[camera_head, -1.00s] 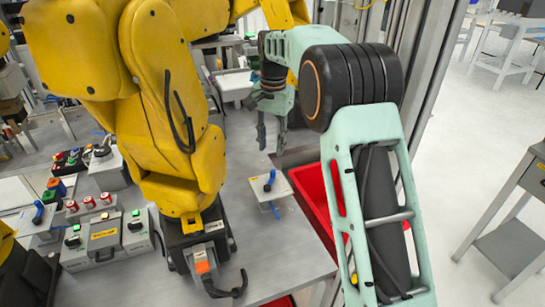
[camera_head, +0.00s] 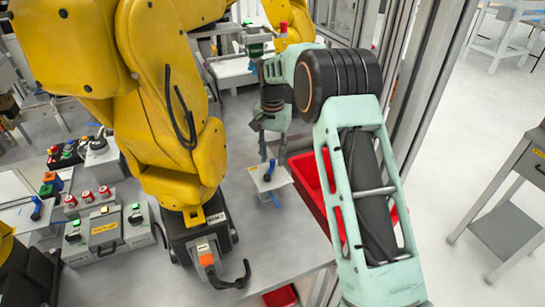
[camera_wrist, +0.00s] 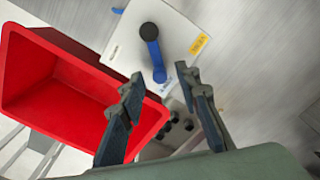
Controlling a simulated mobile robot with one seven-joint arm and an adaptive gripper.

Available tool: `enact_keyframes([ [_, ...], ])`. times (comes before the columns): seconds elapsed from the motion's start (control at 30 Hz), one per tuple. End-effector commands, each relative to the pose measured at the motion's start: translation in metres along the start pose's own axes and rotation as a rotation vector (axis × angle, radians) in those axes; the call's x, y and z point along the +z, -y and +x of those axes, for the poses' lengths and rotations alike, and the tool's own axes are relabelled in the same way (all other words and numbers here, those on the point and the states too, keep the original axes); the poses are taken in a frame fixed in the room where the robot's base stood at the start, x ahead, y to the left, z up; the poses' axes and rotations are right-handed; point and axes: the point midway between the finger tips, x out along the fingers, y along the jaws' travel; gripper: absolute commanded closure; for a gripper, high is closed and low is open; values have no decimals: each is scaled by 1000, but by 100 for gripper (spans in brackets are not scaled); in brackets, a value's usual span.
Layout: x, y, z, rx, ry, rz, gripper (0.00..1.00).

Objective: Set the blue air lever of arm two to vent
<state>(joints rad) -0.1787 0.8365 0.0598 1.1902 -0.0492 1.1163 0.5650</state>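A blue lever (camera_head: 269,170) stands on a small white box (camera_head: 281,179) right of the big yellow arm's base. In the wrist view, the blue lever (camera_wrist: 155,62) has a black round pivot and points down the picture on the white box (camera_wrist: 123,43). A yellow label (camera_wrist: 199,45) on the box is too small to read. My gripper (camera_head: 273,155) is open and empty just above and behind the lever in the head view. In the wrist view its two fingers (camera_wrist: 163,100) are spread below the lever's end, apart from it.
A red bin (camera_head: 306,174) stands close beside the white box; it fills the left of the wrist view (camera_wrist: 60,85). The yellow arm (camera_head: 180,110) stands to the left. Another blue lever (camera_head: 37,208) and a control box (camera_head: 104,231) are farther left.

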Motion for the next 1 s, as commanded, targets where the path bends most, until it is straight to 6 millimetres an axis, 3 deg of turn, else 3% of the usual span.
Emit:
enact_keyframes([
  [0.4, 0, 0, 11, 0, 0, 0, 70],
  [0.7, 0, 0, 11, 0, 0, 0, 100],
  [1.0, 0, 1, 10, 0, -1, -17, 100],
])
